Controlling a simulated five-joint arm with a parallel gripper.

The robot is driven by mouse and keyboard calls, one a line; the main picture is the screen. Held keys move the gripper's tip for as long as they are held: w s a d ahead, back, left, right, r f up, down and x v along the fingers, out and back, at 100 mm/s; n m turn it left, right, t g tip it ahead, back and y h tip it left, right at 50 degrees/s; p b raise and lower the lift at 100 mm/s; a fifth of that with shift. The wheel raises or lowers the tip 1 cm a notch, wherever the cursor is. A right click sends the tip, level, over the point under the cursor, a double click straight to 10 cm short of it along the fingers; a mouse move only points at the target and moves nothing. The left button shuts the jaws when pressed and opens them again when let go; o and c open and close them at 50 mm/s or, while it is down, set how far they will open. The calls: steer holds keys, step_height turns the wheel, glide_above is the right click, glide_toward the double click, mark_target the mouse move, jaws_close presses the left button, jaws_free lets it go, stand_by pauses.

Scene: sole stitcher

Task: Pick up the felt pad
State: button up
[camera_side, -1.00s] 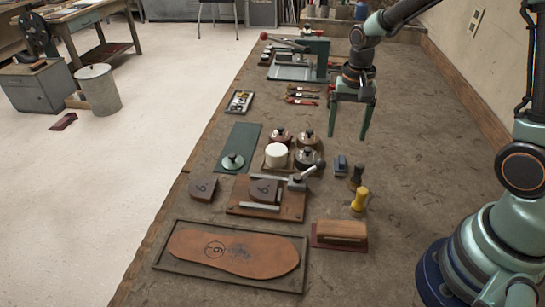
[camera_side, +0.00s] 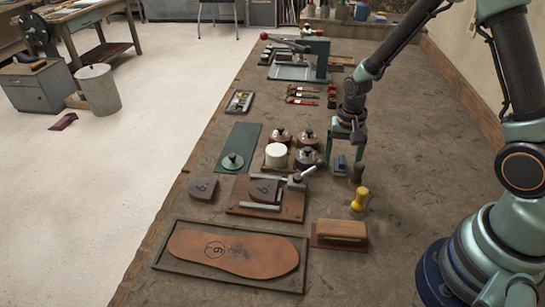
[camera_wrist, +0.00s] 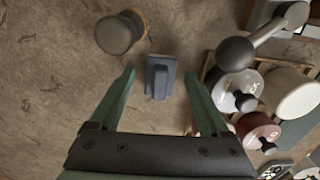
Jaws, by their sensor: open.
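The felt pad (camera_side: 341,166) looks like a small blue-grey block with a raised grip along its top. It stands on the brown bench top, right of the round-knobbed pots. In the wrist view the felt pad (camera_wrist: 160,79) lies between and just beyond the two green fingertips. My gripper (camera_side: 343,155) is open and empty above it, pointing down, with one finger on each side. The wrist view also shows my gripper (camera_wrist: 160,73) with a gap on both sides of the pad. The remaining height above the bench is hard to judge.
Pots (camera_side: 307,157) and a white cylinder (camera_side: 276,155) are to the left. A clamp fixture with a lever (camera_side: 280,205) is in front.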

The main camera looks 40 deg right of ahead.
mark_target(342, 159)
jaws_close()
steer(key=shift+r, duration=0.1)
step_height(342, 159, up, 20)
stand_by(0.6)
